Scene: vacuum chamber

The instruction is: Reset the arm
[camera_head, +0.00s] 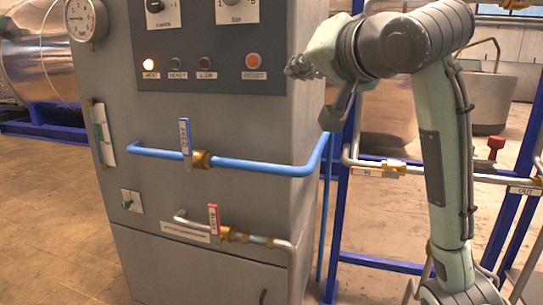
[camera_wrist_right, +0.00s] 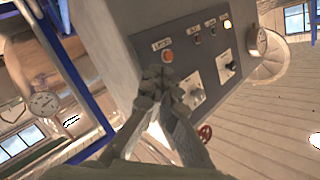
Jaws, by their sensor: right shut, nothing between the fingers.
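My right arm (camera_head: 440,150) rises at the right of the head view and bends over at the top toward the grey cabinet. My right gripper (camera_head: 300,68) is shut and empty, beside the panel's right edge. In the right wrist view the closed fingertips (camera_wrist_right: 163,76) appear just below an orange-red button (camera_wrist_right: 167,56); I cannot tell whether they touch it. My left gripper is not in view.
The grey cabinet (camera_head: 220,110) carries a dark panel with knobs and lamps, a gauge (camera_head: 86,18), a blue pipe (camera_head: 260,167) with a blue-handled valve, and a red-handled valve (camera_head: 213,220) lower down. Blue frame posts and pipes stand behind my arm. The floor at left is clear.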

